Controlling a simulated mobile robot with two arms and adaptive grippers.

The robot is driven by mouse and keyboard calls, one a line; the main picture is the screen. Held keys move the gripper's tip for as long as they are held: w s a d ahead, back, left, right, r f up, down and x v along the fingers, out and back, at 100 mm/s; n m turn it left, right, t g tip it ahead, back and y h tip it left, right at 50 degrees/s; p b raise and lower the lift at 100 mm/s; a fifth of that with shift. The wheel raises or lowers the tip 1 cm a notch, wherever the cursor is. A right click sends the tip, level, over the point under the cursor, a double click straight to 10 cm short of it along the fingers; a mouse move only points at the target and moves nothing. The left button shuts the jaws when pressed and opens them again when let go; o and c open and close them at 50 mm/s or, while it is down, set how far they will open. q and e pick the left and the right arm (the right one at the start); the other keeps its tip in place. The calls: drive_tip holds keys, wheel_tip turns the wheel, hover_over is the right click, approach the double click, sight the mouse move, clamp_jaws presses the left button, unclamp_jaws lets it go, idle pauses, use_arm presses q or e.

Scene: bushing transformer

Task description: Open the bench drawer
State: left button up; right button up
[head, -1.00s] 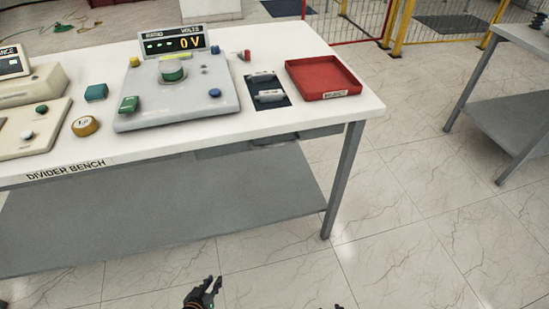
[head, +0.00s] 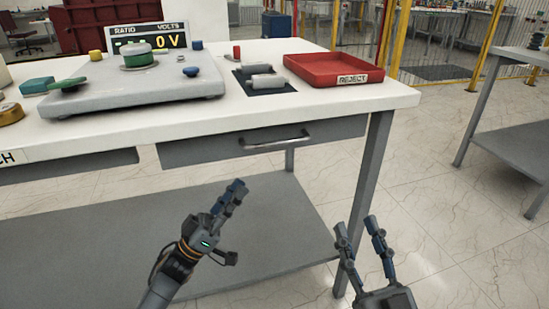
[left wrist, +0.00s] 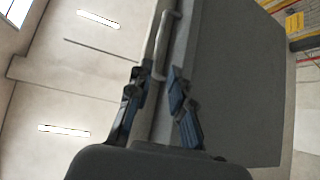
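The bench drawer (head: 200,150) is grey and hangs under the right part of the white bench top. It looks shut in the head view. Its metal bar handle (head: 275,141) runs along the front, and the handle also shows in the left wrist view (left wrist: 166,42), beyond the fingertips. My left gripper (head: 238,186) is below and in front of the handle, apart from it. In the left wrist view its two fingers (left wrist: 160,72) are spread with nothing between them. My right gripper (head: 355,222) is open and empty, low in front of the bench's right leg.
On the bench top (head: 330,115) stand a red reject tray (head: 335,70), grey cylinders on a dark pad (head: 265,85), and a grey ratio unit (head: 130,92). A grey lower shelf (head: 120,220) lies below the drawer.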

sight(275, 143)
use_arm(q)
drive_tip(key=b+x, duration=0.1)
drive_tip(key=x, duration=1.1)
drive_tip(key=shift+w+d+r, duration=0.1)
drive_tip(key=shift+d+r, duration=0.1)
drive_tip(key=shift+r, duration=0.1)
drive_tip(key=shift+w+d+r, duration=0.2)
drive_tip(key=shift+d+r, duration=0.15)
use_arm(e)
drive_tip(key=s+r+t+y, duration=0.1)
drive_tip(key=s+r+t, duration=0.3)
drive_tip(key=r, duration=0.1)
drive_tip(key=shift+s+d+r+y, duration=0.15)
drive_tip(key=shift+s+d+y, duration=0.1)
drive_tip(key=shift+y, duration=0.15)
use_arm(q)
clamp_jaws()
